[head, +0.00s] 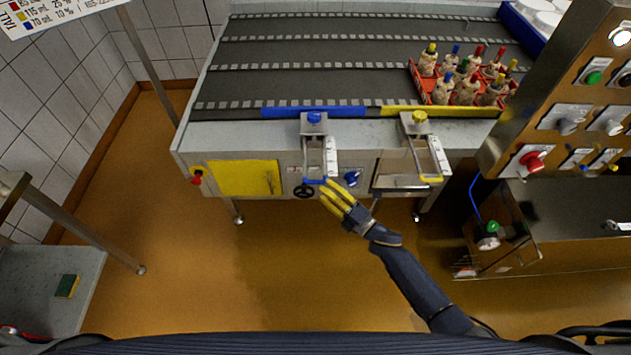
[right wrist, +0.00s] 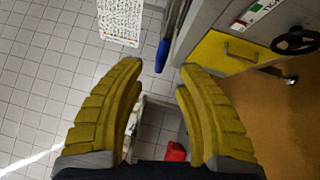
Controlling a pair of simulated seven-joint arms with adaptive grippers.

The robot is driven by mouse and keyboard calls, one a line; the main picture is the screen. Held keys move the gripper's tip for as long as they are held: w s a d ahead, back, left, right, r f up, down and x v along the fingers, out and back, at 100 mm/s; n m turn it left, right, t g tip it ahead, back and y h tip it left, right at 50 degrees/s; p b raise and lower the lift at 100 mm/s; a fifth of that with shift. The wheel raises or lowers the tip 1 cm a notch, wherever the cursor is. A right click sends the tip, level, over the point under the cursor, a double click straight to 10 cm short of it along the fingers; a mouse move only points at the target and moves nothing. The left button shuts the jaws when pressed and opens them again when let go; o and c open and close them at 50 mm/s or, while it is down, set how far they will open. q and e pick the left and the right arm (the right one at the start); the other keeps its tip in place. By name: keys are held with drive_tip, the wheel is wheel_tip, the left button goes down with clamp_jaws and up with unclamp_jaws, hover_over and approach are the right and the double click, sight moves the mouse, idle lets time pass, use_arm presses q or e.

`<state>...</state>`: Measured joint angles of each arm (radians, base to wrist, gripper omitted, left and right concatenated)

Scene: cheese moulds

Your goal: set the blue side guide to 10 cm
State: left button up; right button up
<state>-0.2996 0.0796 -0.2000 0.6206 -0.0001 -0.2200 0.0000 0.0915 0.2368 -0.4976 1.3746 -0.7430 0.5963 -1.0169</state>
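The blue side guide (head: 285,112) is a blue bar along the conveyor's front edge, with a blue knob (head: 314,117) on its bracket. A metal rod runs down from the bracket beside a white scale (head: 331,155); the scale reading is too small to tell. The rod ends in a blue handle (head: 312,181), which also shows in the right wrist view (right wrist: 163,55). My right gripper (head: 328,187), with yellow fingers, is at this handle. In the right wrist view the fingers (right wrist: 160,69) are open, with the handle's end between or just beyond the tips. My left gripper is not in view.
A yellow side guide (head: 450,111) with its own knob and scale sits to the right. A red crate (head: 422,88) of bottles stands on the belt. A black handwheel (head: 304,191) and a blue knob (head: 351,178) flank the handle area. A control panel (head: 560,90) stands right.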

sight(316, 182)
drive_tip(key=shift+x, duration=2.35)
clamp_jaws()
